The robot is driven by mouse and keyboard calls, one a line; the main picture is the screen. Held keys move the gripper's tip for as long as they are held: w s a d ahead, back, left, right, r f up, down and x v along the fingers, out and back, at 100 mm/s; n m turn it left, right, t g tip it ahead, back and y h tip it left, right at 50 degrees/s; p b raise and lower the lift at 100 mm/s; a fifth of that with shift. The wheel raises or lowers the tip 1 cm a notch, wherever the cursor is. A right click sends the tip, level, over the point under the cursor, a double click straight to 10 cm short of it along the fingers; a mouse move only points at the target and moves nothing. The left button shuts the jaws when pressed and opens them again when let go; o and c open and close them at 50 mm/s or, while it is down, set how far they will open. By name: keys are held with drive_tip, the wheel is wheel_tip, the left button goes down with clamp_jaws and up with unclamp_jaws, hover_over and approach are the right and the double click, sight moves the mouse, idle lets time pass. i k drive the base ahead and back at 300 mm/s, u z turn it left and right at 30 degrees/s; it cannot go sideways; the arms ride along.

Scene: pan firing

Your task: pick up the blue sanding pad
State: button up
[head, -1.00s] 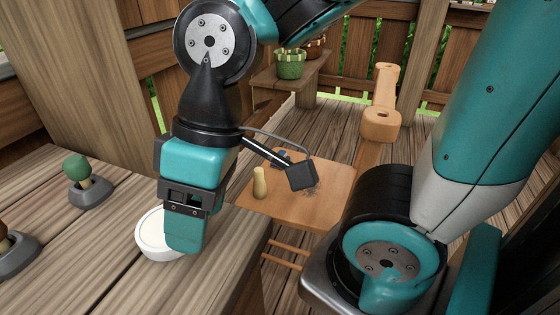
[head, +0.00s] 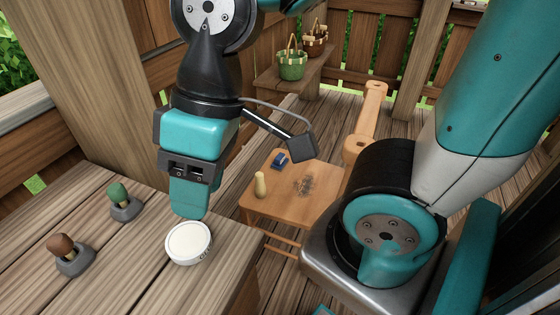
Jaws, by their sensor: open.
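The blue sanding pad (head: 281,160) lies on the seat of a low wooden chair (head: 275,204), near the seat's back left part. It looks small, blue and dark, and nothing covers it now. My gripper (head: 189,212) hangs pointing down at the left, over the wooden table, just behind a round white dish. It is open with nothing seen in it; one finger mostly hides the other. It is well apart from the pad, to its left and nearer the camera.
A pale wooden peg-like piece (head: 260,185) stands on the seat beside dark marks. The white dish (head: 188,243), a green-topped tool (head: 120,200) and a brown-topped tool (head: 66,251) in grey holders stand on the table (head: 112,268). Baskets (head: 291,65) sit on a bench behind.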

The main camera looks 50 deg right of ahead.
sight(281, 161)
drive_tip(key=k, duration=0.4)
drive_tip(key=z, duration=2.75)
drive_tip(key=i, duration=4.1)
drive_tip(key=u, duration=4.15)
drive_tip(key=i, duration=0.8)
drive_tip(key=z, duration=0.05)
